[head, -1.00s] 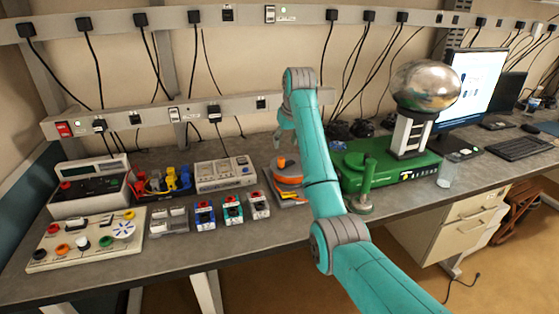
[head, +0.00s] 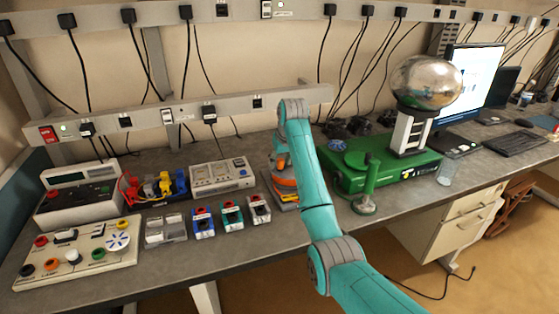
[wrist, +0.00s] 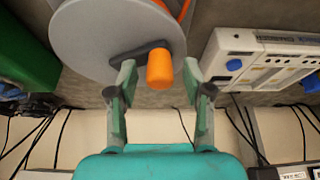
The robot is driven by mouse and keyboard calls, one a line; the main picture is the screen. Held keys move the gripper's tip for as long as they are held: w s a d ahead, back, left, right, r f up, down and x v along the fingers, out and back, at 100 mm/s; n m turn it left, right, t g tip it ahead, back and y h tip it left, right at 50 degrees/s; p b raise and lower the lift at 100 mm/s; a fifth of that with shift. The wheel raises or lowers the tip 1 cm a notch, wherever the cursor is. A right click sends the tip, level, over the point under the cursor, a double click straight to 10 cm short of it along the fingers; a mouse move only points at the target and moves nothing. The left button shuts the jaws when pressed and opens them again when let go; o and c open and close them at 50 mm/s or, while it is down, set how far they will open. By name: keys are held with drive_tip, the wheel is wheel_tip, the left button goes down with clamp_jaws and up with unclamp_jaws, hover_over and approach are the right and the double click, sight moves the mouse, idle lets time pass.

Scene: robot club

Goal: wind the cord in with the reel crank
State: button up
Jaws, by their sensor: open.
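The reel shows in the wrist view as a large grey disc (wrist: 95,35) with a dark crank arm (wrist: 133,50) and an orange crank knob (wrist: 160,70). My gripper (wrist: 160,76) is open, with one finger on each side of the knob. Small gaps show between the knob and both fingers. In the head view the orange and grey reel (head: 285,183) stands on the bench, partly hidden behind my arm. My fingers are hidden there. An orange strip at the top of the wrist view may be cord; I cannot tell.
A green machine (head: 345,178) with a metal dome (head: 425,82) stands right of the reel. A white panel box (head: 222,174) and small coloured switch boxes (head: 231,216) are close on the left. A socket rail (head: 190,112) runs behind, with hanging cables.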

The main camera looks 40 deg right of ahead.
clamp_jaws()
drive_tip(key=shift+w+a+m, duration=0.1)
drive_tip(key=shift+w+m, duration=0.05)
drive_tip(key=shift+m, duration=0.15)
drive_tip(key=w+m+h, duration=0.1)
drive_tip(key=m, duration=0.1)
drive_tip(key=shift+w+m, duration=0.1)
drive_tip(key=shift+m, duration=0.2)
drive_tip(key=m, duration=0.1)
drive_tip(key=w+m+h, duration=0.1)
drive_tip(key=m+g, duration=0.1)
drive_tip(key=shift+w+d+r+m, duration=0.1)
drive_tip(key=shift+w+d+m, duration=0.15)
drive_tip(key=shift+m, duration=0.05)
drive_tip(key=m, duration=0.1)
drive_tip(key=w+d+m+g+h, duration=0.1)
drive_tip(key=m, duration=0.1)
drive_tip(key=shift+w+m, duration=0.15)
drive_tip(key=shift+m, duration=0.15)
drive_tip(key=shift+w+d+m+g, duration=0.25)
drive_tip(key=shift+m+g, duration=0.15)
drive_tip(key=shift+m, duration=0.45)
drive_tip(key=shift+w+d+m+g, duration=0.15)
drive_tip(key=shift+d+m+g, duration=0.2)
drive_tip(key=shift+m, duration=0.5)
drive_tip(key=shift+h, duration=0.3)
